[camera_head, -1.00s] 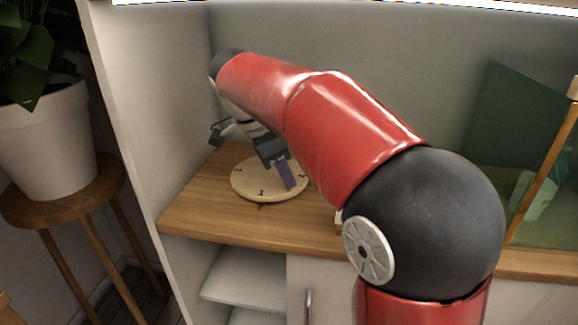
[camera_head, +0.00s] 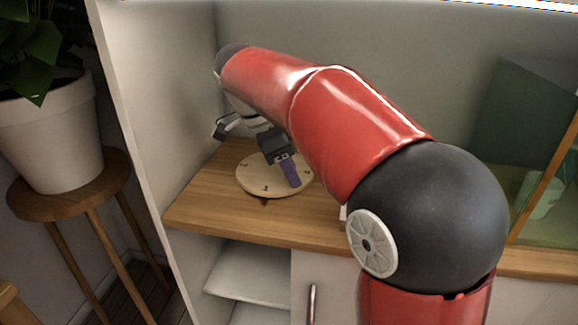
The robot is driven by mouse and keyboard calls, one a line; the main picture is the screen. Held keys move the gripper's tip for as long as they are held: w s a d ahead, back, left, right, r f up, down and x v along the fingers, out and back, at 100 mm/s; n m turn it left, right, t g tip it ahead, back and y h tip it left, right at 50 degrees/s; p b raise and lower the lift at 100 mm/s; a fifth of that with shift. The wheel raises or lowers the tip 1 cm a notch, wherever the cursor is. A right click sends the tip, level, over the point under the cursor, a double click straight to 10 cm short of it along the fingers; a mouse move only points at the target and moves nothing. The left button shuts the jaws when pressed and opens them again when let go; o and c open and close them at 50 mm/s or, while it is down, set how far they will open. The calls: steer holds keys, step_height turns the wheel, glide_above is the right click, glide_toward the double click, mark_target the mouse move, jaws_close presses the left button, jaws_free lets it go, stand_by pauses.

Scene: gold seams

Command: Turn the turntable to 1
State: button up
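The turntable (camera_head: 259,184) is a pale round disc with small dark marks near its rim. It lies on the wooden shelf top, and a small dark pointer (camera_head: 264,202) shows at its front edge. The marks are too small to read surely. My gripper (camera_head: 289,180) points down over the right part of the disc, with a purple-blue finger or block at its tip in front of the disc. Whether it touches the disc, and the gap between the fingers, cannot be made out. My red arm hides part of the disc's right and back side.
The white cabinet side wall (camera_head: 160,120) stands close on the left. A potted plant (camera_head: 50,135) is on a wooden stool (camera_head: 75,195) outside it. A green glass-like panel (camera_head: 520,115) stands at the right. The wooden shelf top (camera_head: 205,215) is bare at front left.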

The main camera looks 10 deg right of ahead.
steer(key=p+v, duration=0.1)
steer(key=v, duration=0.6)
steer(key=shift+a+r, duration=0.25)
steer(key=shift+r, duration=0.1)
